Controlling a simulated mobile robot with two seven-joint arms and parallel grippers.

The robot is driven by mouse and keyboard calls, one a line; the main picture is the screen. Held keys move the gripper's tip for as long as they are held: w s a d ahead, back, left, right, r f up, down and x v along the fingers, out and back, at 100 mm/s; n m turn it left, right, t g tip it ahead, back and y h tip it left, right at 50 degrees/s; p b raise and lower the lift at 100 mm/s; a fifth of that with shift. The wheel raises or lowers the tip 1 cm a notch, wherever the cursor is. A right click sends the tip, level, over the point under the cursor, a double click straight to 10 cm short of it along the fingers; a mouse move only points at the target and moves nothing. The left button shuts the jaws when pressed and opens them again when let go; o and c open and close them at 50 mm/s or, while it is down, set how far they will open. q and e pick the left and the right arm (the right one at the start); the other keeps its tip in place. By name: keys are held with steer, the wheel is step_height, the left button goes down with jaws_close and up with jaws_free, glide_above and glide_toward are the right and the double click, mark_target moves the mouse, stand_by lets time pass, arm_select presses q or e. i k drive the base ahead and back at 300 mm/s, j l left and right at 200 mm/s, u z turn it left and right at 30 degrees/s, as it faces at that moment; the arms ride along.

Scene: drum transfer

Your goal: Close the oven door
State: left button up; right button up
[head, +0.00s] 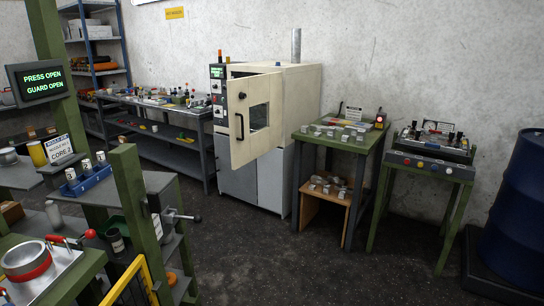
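The oven (298,100) is a cream-coloured box on a grey cabinet against the back wall, in the middle of the head view. Its door (266,92) stands open, swung out toward me, with a small window (259,118) and a dark vertical handle (240,127) near its left edge. The door hides most of the oven's front opening. A control panel (217,88) with a green display is on the oven's left side. Neither of my grippers shows in the head view.
A green table (336,139) with small metal parts stands right of the oven, with a wooden stool (325,199) beneath it. A control bench (430,168) and blue drum (520,205) are further right. Green posts and benches (140,215) fill the left foreground. Dark floor (290,265) ahead is clear.

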mark_target(246, 147)
steer(key=i+j, duration=0.2)
steer(key=i, duration=0.45)
steer(key=i+j, duration=0.15)
steer(key=i, duration=0.45)
steer(key=i+j, duration=0.2)
steer(key=i+j+z, duration=0.1)
steer(key=i, duration=0.35)
steer(key=j, duration=0.1)
